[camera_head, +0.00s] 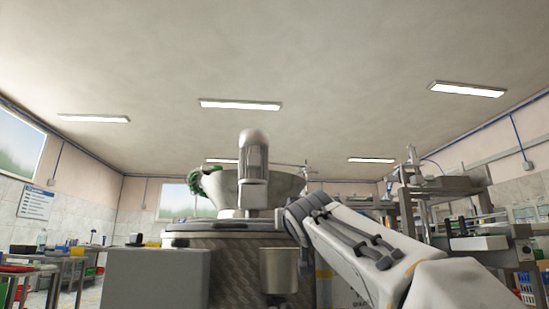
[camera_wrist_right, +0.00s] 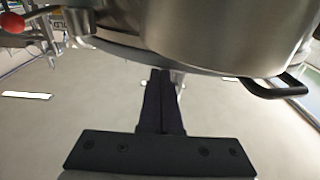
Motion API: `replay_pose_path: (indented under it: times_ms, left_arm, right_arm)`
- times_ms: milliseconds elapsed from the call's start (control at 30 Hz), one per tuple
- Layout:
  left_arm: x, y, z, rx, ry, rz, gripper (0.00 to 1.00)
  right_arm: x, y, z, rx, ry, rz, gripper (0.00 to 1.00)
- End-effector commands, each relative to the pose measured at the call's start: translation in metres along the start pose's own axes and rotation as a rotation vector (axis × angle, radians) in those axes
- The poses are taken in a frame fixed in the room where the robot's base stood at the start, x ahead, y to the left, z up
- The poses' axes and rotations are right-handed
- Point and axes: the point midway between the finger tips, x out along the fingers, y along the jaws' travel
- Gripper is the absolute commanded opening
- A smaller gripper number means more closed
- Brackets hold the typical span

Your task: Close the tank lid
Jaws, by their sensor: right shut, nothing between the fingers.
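The steel tank (camera_head: 235,265) stands in the middle of the head view, its round top seen edge-on. A flared steel bowl shape (camera_head: 285,186) rises above it, with an upright motor (camera_head: 253,160) in front. I cannot tell for sure which part is the lid. My right arm reaches in from the right to the tank's top edge; its fingers are not distinguishable there. In the right wrist view my right gripper (camera_wrist_right: 163,75) is shut and empty. Its tips are just below a large curved steel body (camera_wrist_right: 220,35) with a black handle (camera_wrist_right: 275,88) to the right. Contact is unclear. My left gripper is out of view.
A grey box (camera_head: 155,280) and a small steel cup (camera_head: 279,270) are at the tank's front. A machine frame (camera_head: 450,200) stands at the right and a workbench (camera_head: 45,262) at the left. A red knob (camera_wrist_right: 12,22) shows in the right wrist view.

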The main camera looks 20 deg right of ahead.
Motion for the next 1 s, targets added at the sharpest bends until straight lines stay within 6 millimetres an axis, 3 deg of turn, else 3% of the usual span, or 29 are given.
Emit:
replay_pose_path:
  times_ms: [33,433,633,900,933,1000]
  left_arm:
    - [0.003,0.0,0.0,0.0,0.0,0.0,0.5]
    - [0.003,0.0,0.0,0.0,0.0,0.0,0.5]
    - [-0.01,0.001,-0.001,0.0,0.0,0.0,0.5]
    - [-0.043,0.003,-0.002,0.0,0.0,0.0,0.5]
    - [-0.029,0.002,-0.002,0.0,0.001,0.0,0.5]
    - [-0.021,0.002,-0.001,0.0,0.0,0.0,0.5]
  right_arm:
    - [0.006,-0.001,0.022,-0.001,-0.05,0.007,0.0]
    - [0.007,-0.004,0.024,0.002,-0.053,0.002,0.0]
    - [0.007,-0.003,0.006,0.003,-0.044,0.002,0.0]
    - [0.006,0.002,-0.045,0.002,-0.003,0.002,0.0]
    - [-0.003,0.001,-0.03,0.002,-0.004,0.001,0.0]
    - [-0.015,0.001,-0.021,0.001,-0.002,0.001,0.0]
